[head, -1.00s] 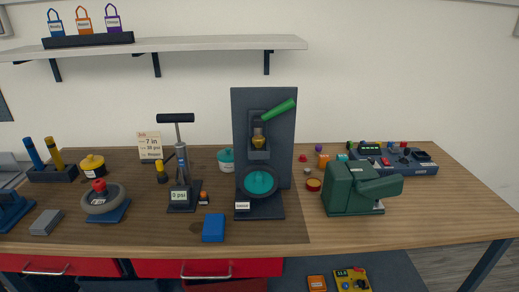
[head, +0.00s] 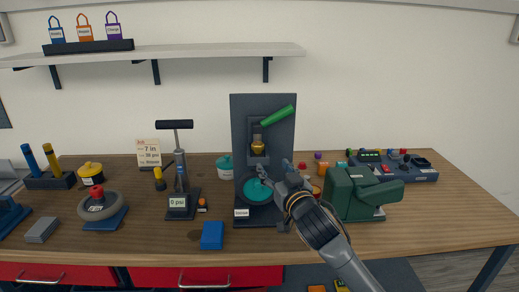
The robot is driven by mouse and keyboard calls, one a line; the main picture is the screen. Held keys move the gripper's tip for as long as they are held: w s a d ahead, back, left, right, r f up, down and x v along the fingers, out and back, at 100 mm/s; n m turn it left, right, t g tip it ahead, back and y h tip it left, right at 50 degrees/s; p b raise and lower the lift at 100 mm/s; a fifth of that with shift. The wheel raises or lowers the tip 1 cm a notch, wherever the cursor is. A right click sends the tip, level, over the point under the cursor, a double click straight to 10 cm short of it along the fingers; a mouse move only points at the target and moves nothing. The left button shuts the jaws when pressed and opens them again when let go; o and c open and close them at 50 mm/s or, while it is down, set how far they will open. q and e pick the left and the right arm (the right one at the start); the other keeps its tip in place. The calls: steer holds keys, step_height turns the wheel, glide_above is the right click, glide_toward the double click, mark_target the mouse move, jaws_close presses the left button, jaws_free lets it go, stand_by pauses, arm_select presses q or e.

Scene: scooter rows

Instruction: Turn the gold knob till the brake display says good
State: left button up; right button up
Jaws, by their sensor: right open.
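The gold knob (head: 258,145) sits on the dark upright brake stand (head: 239,110), below a green lever (head: 279,115). A teal disc (head: 257,189) in a dark ring is mounted low on the stand. A small white display (head: 242,213) is at the stand's foot, its text too small to read for sure. My right gripper (head: 267,175) is open, in front of the stand's lower right, below the knob and near the disc. Whether it touches the disc I cannot tell. My left gripper is not in view.
A green machine (head: 352,195) stands close to the right of my right arm. A blue block (head: 212,235) lies front left of the stand. A pump (head: 181,175) with a 0 psi display and a wheel (head: 99,206) stand further left. A shelf (head: 200,50) hangs above.

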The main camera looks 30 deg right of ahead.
mark_target(256, 149)
steer(key=p+x, duration=0.2)
steer(key=x, duration=0.9)
steer(key=shift+x, duration=0.75)
steer(key=shift+f, duration=0.1)
steer(key=c, duration=1.2)
steer(key=shift+o, duration=0.2)
steer(key=shift+a+f+m+g+h+b, duration=0.1)
steer(key=shift+m+g+h+b, duration=0.1)
steer(key=shift+m+h+b, duration=0.3)
steer(key=shift+a+f+m+g+h+b, duration=0.1)
steer(key=shift+f+m+g+h+b, duration=0.15)
steer(key=shift+h, duration=0.35)
steer(key=m+g+h+b, duration=0.1)
steer(key=m+h+b, duration=0.1)
steer(key=b, duration=0.1)
steer(key=m+g+h+b, duration=0.1)
steer(key=g+h+b, duration=0.1)
steer(key=h+b, duration=0.1)
steer(key=shift+w+a+m+b, duration=0.15)
steer(key=shift+m+b, duration=0.15)
steer(key=shift+m, duration=0.05)
steer(key=shift+r+m+g+h+b, duration=0.3)
steer(key=shift+m+g+h+b, duration=0.35)
steer(key=shift+b, duration=0.3)
